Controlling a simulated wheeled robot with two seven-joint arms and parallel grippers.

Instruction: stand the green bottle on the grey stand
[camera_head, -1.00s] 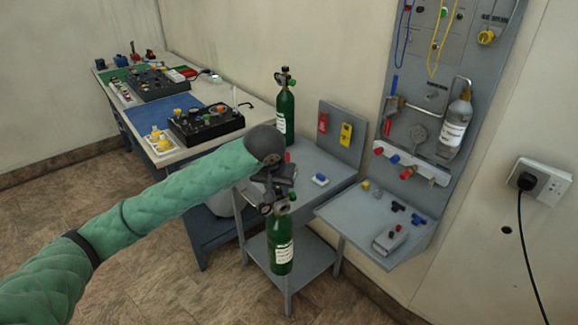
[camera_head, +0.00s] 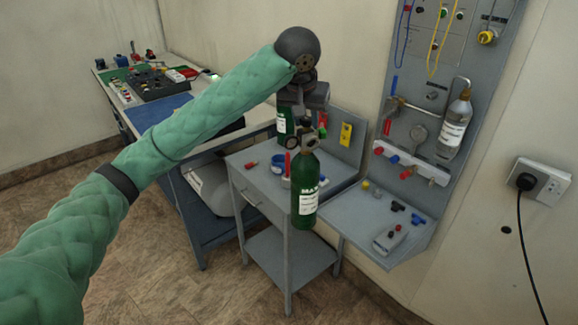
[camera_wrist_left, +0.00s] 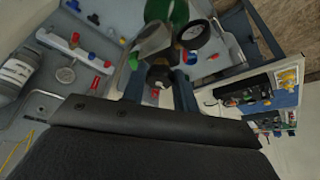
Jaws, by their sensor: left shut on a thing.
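The green bottle (camera_head: 305,190) with a white label hangs upright from my left gripper (camera_head: 306,130), which is shut on its valve end. The bottle is in front of the grey stand (camera_head: 248,178), overlapping its top in the head view; I cannot tell the exact gap. In the left wrist view, part of the green bottle (camera_wrist_left: 181,10) and its gauge (camera_wrist_left: 192,34) show at the top, by my left gripper's fingers. A second green bottle (camera_head: 281,126) stands at the back of the stand, partly hidden by my gripper. My right gripper is out of view.
Small red and blue items, including a blue ring (camera_head: 278,161), lie on the stand's top. A grey wall panel (camera_head: 410,90) with a shelf (camera_head: 345,205) is to the right. A workbench (camera_head: 150,112) with equipment is behind, partly hidden by my arm.

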